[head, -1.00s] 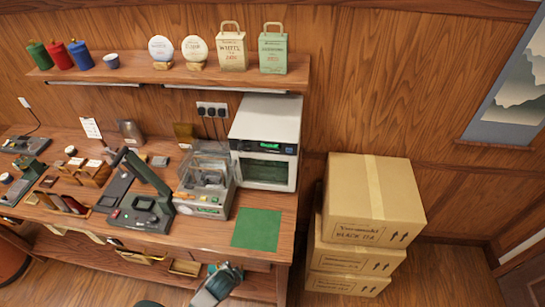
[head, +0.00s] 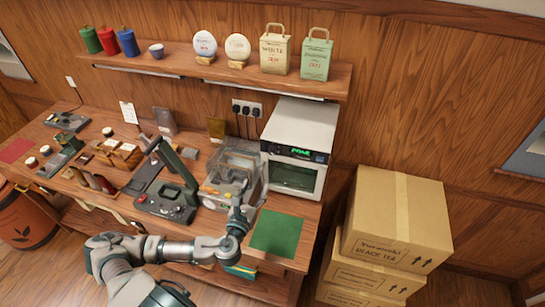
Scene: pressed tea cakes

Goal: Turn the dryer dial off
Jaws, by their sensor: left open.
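The dryer (head: 307,122) is a white box with a dark front and a lit green display (head: 300,153). It stands at the right end of the bench against the wall. Its dial is too small to make out. My left gripper (head: 250,197) is open, in front of and below the dryer, near the clear-lidded machine, with nothing seen in it. My right gripper is not in view.
A grey machine with a clear lid (head: 232,165) stands just left of the dryer. A green mat (head: 276,234) lies before the dryer. A dark lever press (head: 170,200) stands further left. Stacked cartons (head: 397,215) stand right of the bench.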

